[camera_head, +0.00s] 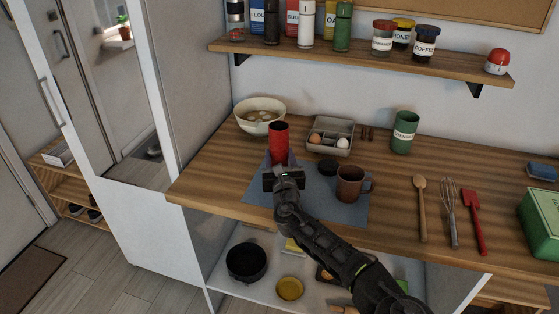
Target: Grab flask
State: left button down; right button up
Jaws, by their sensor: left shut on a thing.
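A red flask (279,142) stands upright near the middle of the wooden counter (205,175), at the back edge of a grey-blue mat (343,213). My left gripper (281,168) is in front of it and shut on its lower part. The gripper hides the flask's base, so I cannot tell whether it touches the counter. My right gripper is not in view.
A bowl (258,124) is left of the flask, an egg tray (330,147) right. A loaded wall shelf (380,62) hangs above.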

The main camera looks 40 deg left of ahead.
aim_at(280, 136)
pick_arm(q)
jog(key=shift+r, duration=4)
jog(key=shift+d, duration=0.1)
